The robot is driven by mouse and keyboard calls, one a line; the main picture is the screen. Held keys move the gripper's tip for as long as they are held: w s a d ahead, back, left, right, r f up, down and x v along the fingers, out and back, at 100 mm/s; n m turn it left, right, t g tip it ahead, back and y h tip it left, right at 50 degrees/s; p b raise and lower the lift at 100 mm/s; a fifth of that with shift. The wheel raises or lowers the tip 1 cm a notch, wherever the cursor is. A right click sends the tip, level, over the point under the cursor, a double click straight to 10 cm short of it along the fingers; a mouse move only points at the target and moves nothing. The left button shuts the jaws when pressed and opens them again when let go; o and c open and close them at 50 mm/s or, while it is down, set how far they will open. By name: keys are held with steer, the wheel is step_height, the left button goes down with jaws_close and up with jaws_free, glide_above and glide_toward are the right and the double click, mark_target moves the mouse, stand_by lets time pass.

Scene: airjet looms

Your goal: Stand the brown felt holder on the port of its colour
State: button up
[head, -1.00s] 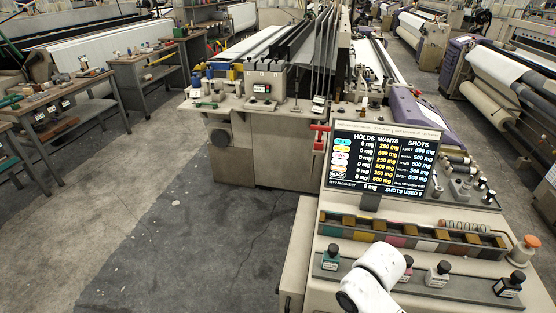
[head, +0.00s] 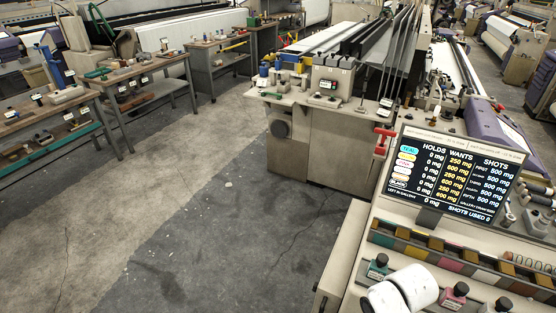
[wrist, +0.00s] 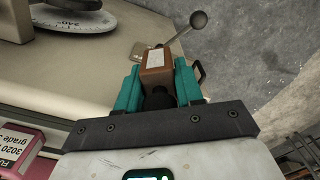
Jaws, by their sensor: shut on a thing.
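In the wrist view my gripper (wrist: 159,82) has teal fingers closed on the sides of a brown block (wrist: 156,60) with a pale label, which looks like the brown felt holder. A dark round part shows below it between the fingers. The block is over the edge of a beige machine top, with grey floor beyond. In the head view only white links of my arm show at the bottom; the gripper and block are out of sight. A long rack (head: 449,246) has several coloured sections, among them teal, brown and pink. I cannot tell which part is the brown port.
A teal-labelled bottle (head: 377,268) and a pink bottle (head: 454,296) stand before the rack. A screen (head: 456,172) stands behind it. The wrist view shows a white dial (wrist: 75,20), a ball-ended lever (wrist: 198,20) and a pink box (wrist: 20,150). The floor (head: 200,230) at left is clear.

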steer(key=shift+s+f, duration=1.55)
steer(key=shift+s, duration=0.05)
steer(key=shift+s+a+f, duration=0.15)
steer(key=shift+a, duration=0.05)
steer(key=shift+s+a+f, duration=0.1)
steer(key=shift+s+f, duration=0.05)
steer(key=shift+s, duration=0.05)
steer(key=shift+s+a+f, duration=0.1)
steer(key=shift+a, duration=0.1)
steer(key=shift+w+a+r, duration=0.2)
steer(key=shift+w+a, duration=0.1)
steer(key=shift+a, duration=0.1)
